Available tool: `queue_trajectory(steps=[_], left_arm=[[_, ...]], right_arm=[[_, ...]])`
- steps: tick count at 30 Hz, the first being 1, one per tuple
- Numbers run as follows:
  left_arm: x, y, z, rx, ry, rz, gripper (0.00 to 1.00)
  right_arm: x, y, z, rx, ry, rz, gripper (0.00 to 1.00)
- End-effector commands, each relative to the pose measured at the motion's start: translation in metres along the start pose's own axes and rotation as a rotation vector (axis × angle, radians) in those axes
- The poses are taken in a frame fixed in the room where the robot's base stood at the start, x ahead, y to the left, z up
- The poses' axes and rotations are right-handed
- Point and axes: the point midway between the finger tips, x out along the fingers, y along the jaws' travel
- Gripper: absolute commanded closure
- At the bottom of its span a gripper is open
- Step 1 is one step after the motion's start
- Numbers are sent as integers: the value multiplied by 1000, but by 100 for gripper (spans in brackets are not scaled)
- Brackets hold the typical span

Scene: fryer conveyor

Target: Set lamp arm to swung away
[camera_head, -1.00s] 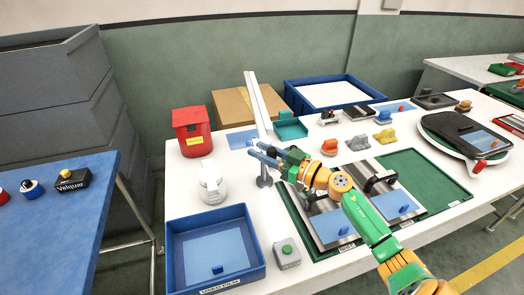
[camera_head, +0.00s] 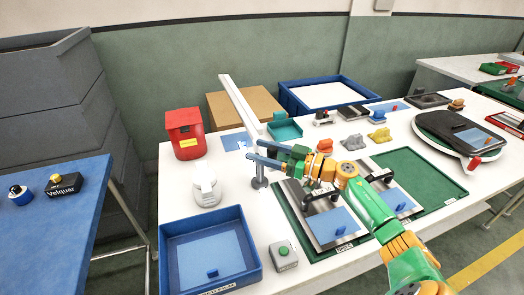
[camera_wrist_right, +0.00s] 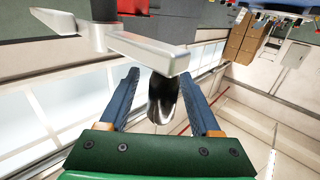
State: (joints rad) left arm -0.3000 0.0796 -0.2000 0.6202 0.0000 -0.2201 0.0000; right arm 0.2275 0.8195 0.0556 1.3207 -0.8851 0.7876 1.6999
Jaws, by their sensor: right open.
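The lamp arm (camera_head: 238,105) is a long pale bar in the head view, slanting from the far left down towards a grey post (camera_head: 260,175) on the white table. In the right wrist view, the silver arm (camera_wrist_right: 120,41) crosses the top and a dark, shiny knob (camera_wrist_right: 163,98) hangs from its end. My right gripper (camera_head: 253,152) is at the near end of the bar, by the post. Its blue fingers (camera_wrist_right: 159,76) are open on either side of the knob; contact cannot be told. My left gripper is out of view.
A red box (camera_head: 186,138), a white round device (camera_head: 207,188) and a blue tray (camera_head: 163,255) stand to the left. A grey button box (camera_head: 283,255) is in front. Metal plates on a green mat (camera_head: 420,178) lie to the right, under my right arm.

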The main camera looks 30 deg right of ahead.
Motion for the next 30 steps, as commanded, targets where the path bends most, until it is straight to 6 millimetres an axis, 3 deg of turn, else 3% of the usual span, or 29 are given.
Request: queue_trajectory(steps=[4,15,30], left_arm=[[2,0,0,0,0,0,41],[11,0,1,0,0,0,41],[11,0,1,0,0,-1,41]], right_arm=[[-9,0,3,1,-2,0,36],[-65,1,2,1,-3,1,36],[-71,1,0,0,0,0,36]])
